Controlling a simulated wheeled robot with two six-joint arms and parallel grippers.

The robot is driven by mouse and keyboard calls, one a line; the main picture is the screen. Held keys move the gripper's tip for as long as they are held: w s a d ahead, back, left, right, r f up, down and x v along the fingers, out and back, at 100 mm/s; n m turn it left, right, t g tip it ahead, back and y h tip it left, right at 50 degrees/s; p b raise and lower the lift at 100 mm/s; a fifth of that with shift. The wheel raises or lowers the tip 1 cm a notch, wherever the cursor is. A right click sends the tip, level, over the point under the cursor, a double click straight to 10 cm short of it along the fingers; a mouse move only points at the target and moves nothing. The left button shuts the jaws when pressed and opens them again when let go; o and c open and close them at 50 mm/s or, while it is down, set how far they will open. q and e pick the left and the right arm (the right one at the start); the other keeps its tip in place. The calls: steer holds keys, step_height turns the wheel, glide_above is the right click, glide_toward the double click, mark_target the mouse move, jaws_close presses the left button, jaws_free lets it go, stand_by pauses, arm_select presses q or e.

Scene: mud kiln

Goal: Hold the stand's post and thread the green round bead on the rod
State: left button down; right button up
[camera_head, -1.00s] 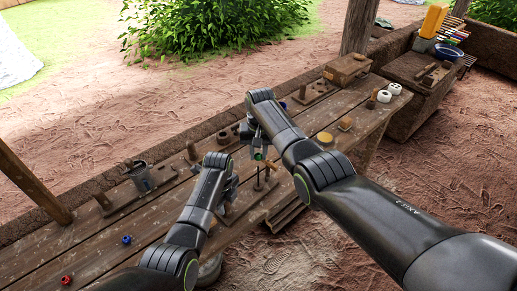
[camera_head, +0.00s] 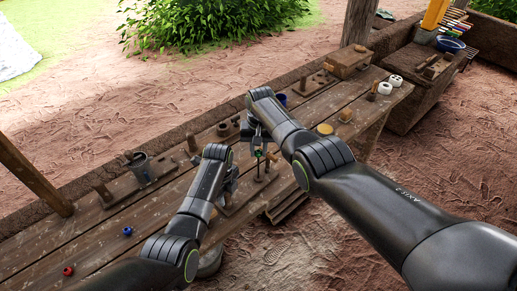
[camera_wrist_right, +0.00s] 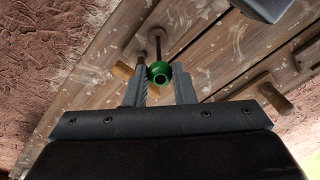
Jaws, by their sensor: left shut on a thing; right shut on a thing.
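The green round bead (camera_head: 258,153) is between the fingers of my right gripper (camera_head: 257,148), above the table. In the right wrist view the green bead (camera_wrist_right: 159,74) shows its hole, between the fingertips of my right gripper (camera_wrist_right: 158,92). A thin dark rod (camera_head: 258,172) stands just below the bead in the head view; whether the bead is around its tip cannot be told. The stand's wooden base (camera_head: 240,193) lies on the table. My left gripper (camera_head: 231,178) is low beside the stand, shut; its fingers and the post it grips are mostly hidden by my left arm.
A wooden box (camera_head: 348,62) stands at the back. The front left planks are mostly clear.

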steer(key=shift+r, duration=0.15)
stand_by(0.4)
steer(key=shift+r, duration=1.85)
steer(key=shift+r, duration=2)
arm_select(q)
steer(key=c, duration=1)
jaws_free()
step_height(320, 180, up, 12)
